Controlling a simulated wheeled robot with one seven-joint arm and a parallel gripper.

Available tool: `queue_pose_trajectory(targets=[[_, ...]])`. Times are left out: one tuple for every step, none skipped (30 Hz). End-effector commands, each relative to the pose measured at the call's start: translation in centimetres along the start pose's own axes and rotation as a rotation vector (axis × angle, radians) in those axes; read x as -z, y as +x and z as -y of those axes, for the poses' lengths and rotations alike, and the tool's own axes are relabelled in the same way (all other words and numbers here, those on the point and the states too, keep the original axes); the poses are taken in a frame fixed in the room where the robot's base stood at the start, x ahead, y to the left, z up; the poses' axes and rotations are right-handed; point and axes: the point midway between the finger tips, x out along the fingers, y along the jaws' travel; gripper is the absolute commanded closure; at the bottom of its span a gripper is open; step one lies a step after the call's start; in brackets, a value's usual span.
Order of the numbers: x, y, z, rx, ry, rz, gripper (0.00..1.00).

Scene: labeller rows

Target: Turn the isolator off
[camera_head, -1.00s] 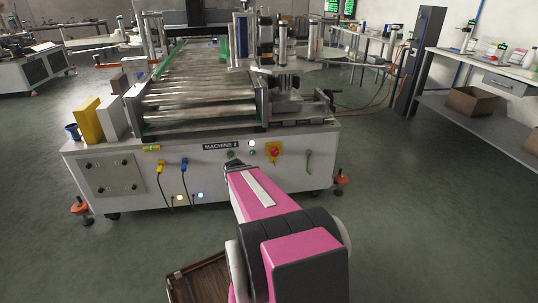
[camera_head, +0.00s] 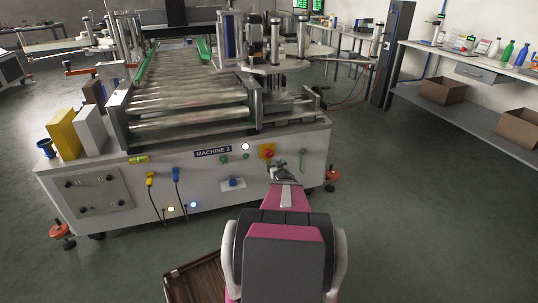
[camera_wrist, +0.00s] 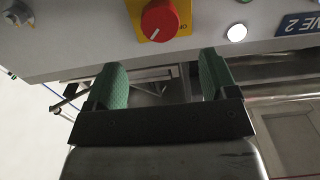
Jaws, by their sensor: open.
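The isolator (camera_head: 267,151) is a red rotary knob on a yellow plate, on the front panel of Machine 2. In the wrist view the red knob (camera_wrist: 160,20) shows near the top edge, with its grip bar roughly upright in that picture and small lettering beside it. My gripper (camera_head: 284,171) is just below and right of the isolator in the head view, small and partly hidden by my arm. In the wrist view my gripper (camera_wrist: 162,77) is open, with green pads apart and nothing between them. The knob lies beyond the fingertips, apart from them.
A white round button (camera_wrist: 237,33) is beside the isolator. A lever handle (camera_head: 302,160) is to its right on the panel. A brown crate (camera_head: 190,281) is on the floor. The floor at right is clear.

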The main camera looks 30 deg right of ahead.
Motion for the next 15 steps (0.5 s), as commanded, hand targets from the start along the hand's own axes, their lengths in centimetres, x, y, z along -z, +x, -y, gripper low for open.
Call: queue_pose_trajectory(targets=[[-0.1,0.6,0.0,0.000,0.000,0.000,0.21],[-0.1,0.9,0.0,0.000,0.000,0.000,0.21],[-0.1,1.5,0.0,0.000,0.000,0.000,0.21],[-0.1,1.9,0.0,0.000,0.000,0.000,0.21],[-0.1,2.3,0.0,0.000,-0.001,-0.001,0.21],[-0.1,3.0,0.0,0.001,-0.001,-0.001,0.21],[-0.1,3.5,0.0,0.000,-0.001,-0.001,0.21],[-0.1,4.0,0.0,0.000,-0.001,0.000,0.21],[-0.1,4.7,0.0,0.000,-0.001,0.000,0.21],[-0.1,5.3,-0.1,0.000,-0.001,0.001,0.21],[-0.2,5.8,-0.1,-0.001,-0.001,0.001,0.21],[-0.1,6.6,-0.1,0.000,-0.001,0.000,0.21],[-0.1,7.1,-0.1,0.000,-0.001,0.000,0.21],[-0.1,7.7,0.0,0.000,-0.001,0.000,0.21],[-0.1,8.3,0.0,0.000,-0.001,0.000,0.21]])
